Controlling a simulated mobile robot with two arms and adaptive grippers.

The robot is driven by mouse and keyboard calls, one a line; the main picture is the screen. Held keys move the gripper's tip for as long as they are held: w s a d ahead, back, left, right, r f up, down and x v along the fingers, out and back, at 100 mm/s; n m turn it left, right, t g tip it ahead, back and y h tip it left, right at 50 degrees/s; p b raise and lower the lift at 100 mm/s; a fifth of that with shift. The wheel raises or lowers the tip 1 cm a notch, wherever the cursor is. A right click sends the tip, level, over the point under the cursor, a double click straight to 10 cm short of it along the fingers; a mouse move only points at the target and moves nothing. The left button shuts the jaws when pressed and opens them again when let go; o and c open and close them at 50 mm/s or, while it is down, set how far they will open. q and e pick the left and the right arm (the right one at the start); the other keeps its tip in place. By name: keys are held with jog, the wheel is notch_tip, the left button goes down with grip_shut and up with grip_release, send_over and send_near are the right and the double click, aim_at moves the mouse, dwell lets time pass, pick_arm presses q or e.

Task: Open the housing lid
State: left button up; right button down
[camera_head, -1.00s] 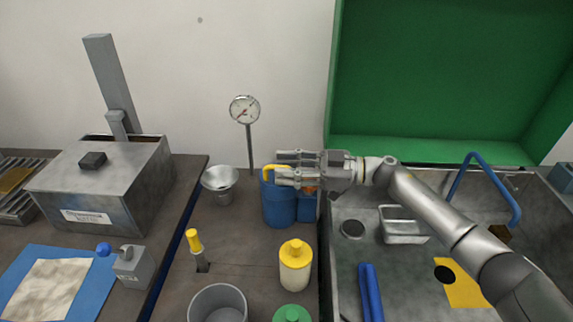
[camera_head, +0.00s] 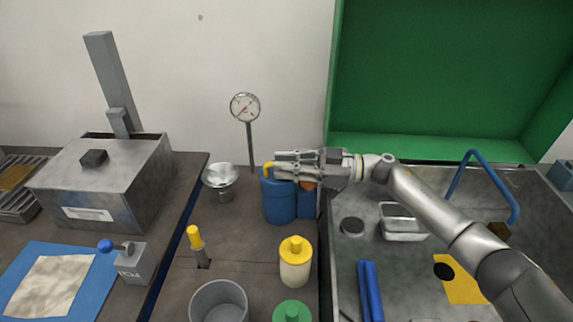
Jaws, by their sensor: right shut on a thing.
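My right gripper (camera_head: 280,165) reaches in from the right, above a blue canister (camera_head: 279,203). Its fingers are shut at the canister's yellow handle (camera_head: 267,168), part of which they hide. The grey metal box (camera_head: 103,181) at the left has a sloped top with a black knob (camera_head: 94,158) and a pale label on its front. A large green panel (camera_head: 450,70) stands raised behind the grey basin at the right. I cannot tell for sure which of these is the housing lid. My left gripper is not in view.
A gauge on a stand (camera_head: 245,107), a metal funnel (camera_head: 221,178), a yellow-capped bottle (camera_head: 295,264) and a grey cup (camera_head: 218,303) stand around the canister. A small grey block with a blue-balled lever (camera_head: 134,264) is at the left. The basin holds a metal tray (camera_head: 402,222).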

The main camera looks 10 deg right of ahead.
jog(key=shift+w+d+r+m+p, duration=0.25)
jog(key=shift+w+r+m+p, duration=0.75)
jog(key=shift+p, duration=0.55)
jog(key=shift+w+d+r+m+p, duration=0.15)
jog(key=shift+w+r+m+p, duration=0.2)
jog(key=shift+w+m+p, duration=0.3)
jog(key=shift+w+d+r+m, duration=0.1)
jog(key=shift+w+r+m, duration=0.05)
jog(key=shift+w+m, duration=0.4)
jog(key=shift+w+d+r+m, duration=0.1)
jog(key=shift+w+m, duration=0.3)
jog(key=shift+m, duration=0.2)
jog(key=shift+w+d+r+m, duration=0.1)
jog(key=shift+w+m, duration=0.3)
jog(key=shift+m, duration=0.2)
jog(key=c, duration=1.5)
grip_release()
jog(key=shift+w+f, duration=0.1)
jog(key=shift+f, duration=0.1)
jog(key=shift+d, duration=0.1)
